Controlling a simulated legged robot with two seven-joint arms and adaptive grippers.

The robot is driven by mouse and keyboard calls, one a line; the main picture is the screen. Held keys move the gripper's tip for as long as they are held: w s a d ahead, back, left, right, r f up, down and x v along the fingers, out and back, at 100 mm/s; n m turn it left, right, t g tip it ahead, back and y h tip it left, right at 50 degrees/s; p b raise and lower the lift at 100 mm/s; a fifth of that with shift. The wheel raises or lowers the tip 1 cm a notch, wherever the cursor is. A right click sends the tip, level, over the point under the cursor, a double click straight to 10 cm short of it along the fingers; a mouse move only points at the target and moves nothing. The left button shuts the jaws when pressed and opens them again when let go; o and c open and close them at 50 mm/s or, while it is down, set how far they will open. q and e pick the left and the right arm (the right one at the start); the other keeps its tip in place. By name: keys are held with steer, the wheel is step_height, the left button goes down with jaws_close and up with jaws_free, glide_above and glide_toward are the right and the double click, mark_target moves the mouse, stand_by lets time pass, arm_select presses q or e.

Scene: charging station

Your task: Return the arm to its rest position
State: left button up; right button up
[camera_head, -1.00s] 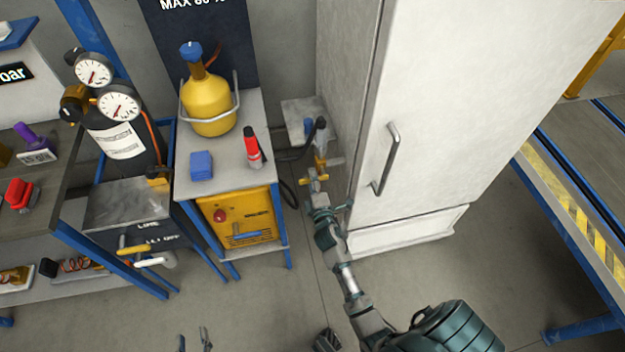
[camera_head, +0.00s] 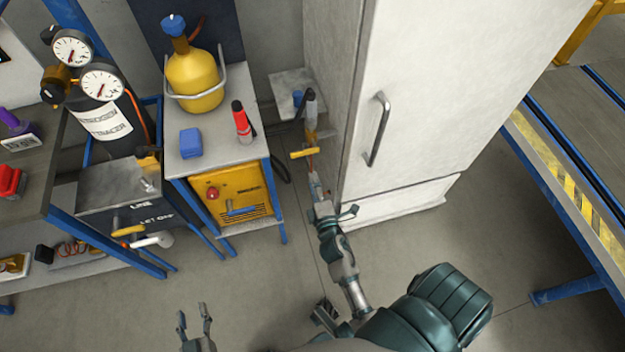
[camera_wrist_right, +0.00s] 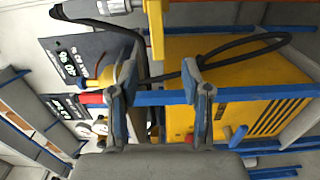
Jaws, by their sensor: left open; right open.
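My right arm reaches in from the lower right of the head view. Its gripper (camera_head: 313,178) is small there, just below a yellow handle (camera_head: 303,154) on a grey and black fitting beside the white cabinet. In the right wrist view the fingers of my right gripper (camera_wrist_right: 160,75) stand apart with nothing between them. The yellow handle (camera_wrist_right: 156,28) shows beyond the fingertips in that view. My left gripper (camera_head: 194,316) is open and empty at the bottom of the head view, above the floor.
The white cabinet (camera_head: 425,100) stands close to the right of my right arm. A blue-framed stand (camera_head: 225,153) on the left carries a yellow cylinder (camera_head: 193,80). A black hose (camera_wrist_right: 240,48) hangs near my right gripper. The floor in front is clear.

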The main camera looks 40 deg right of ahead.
stand_by(0.3)
